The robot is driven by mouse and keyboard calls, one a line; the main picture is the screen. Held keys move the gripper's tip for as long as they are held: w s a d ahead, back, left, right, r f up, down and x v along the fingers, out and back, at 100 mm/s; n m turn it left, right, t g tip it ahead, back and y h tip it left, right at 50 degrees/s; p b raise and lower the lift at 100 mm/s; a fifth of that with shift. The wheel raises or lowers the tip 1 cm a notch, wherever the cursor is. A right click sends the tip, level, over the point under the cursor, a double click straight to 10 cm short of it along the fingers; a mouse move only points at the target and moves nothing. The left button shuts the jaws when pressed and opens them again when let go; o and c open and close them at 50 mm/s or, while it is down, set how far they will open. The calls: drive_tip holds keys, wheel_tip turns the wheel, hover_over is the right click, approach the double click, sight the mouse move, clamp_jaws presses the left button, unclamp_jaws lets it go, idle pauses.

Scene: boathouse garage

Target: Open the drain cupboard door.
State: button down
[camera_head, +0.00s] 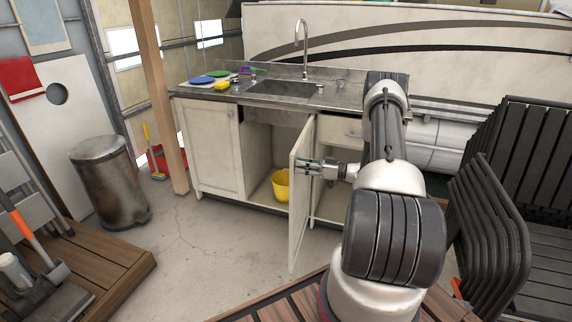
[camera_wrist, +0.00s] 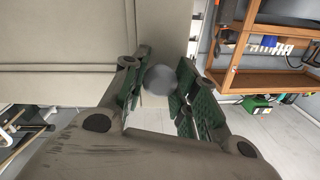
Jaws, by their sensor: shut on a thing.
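The drain cupboard door (camera_head: 299,225) is a cream panel under the sink. It stands swung far out from the cabinet front, with the cupboard interior (camera_head: 258,160) exposed. My gripper (camera_head: 312,168) is at the door's upper part, reaching in from the right. In the wrist view, the green-padded fingers are shut on a round grey knob (camera_wrist: 160,80). The pale door (camera_wrist: 70,45) fills the upper left of that view. A yellow bucket (camera_head: 281,185) stands inside the cupboard.
The steel sink (camera_head: 285,89) is above the cupboard. A closed cabinet door (camera_head: 210,145) is at left, and a drawer (camera_head: 340,131) at right. A metal bin (camera_head: 110,180) stands at left, stacked dark chairs (camera_head: 495,220) at right. Concrete floor (camera_head: 210,240) before the cabinet is clear.

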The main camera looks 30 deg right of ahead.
drive_tip(key=shift+n+g+y, duration=0.5)
drive_tip(key=shift+g, duration=0.1)
drive_tip(key=shift+v, duration=2.15)
drive_tip(key=shift+w, duration=0.15)
drive_tip(key=c, duration=1.1)
unclamp_jaws()
drive_tip(key=v, duration=1.2)
